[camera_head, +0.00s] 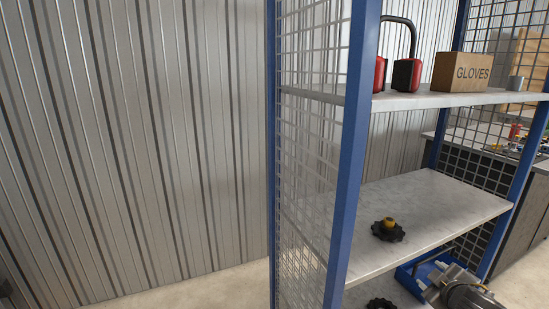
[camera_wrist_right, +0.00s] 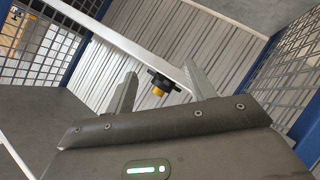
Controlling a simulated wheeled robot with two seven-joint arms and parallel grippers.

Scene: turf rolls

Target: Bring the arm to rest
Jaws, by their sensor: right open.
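My right gripper (camera_head: 440,282) is at the lower right of the head view, in front of the shelf rack and below the middle shelf's level. In the right wrist view its two fingers (camera_wrist_right: 160,76) stand apart with nothing held between them. A black toothed knob with a yellow centre (camera_head: 388,230) rests on the middle shelf (camera_head: 440,205). In the wrist view a black and yellow part (camera_wrist_right: 160,84) shows beyond and between the fingers, apart from them as far as I can tell. My left gripper is not in view.
The rack has blue posts (camera_head: 350,150) and wire mesh sides. The upper shelf holds red and black ear defenders (camera_head: 406,73) and a gloves box (camera_head: 461,72). A second black toothed part (camera_head: 381,303) and a blue bin (camera_head: 408,275) are low down. A workbench (camera_head: 526,200) stands at right.

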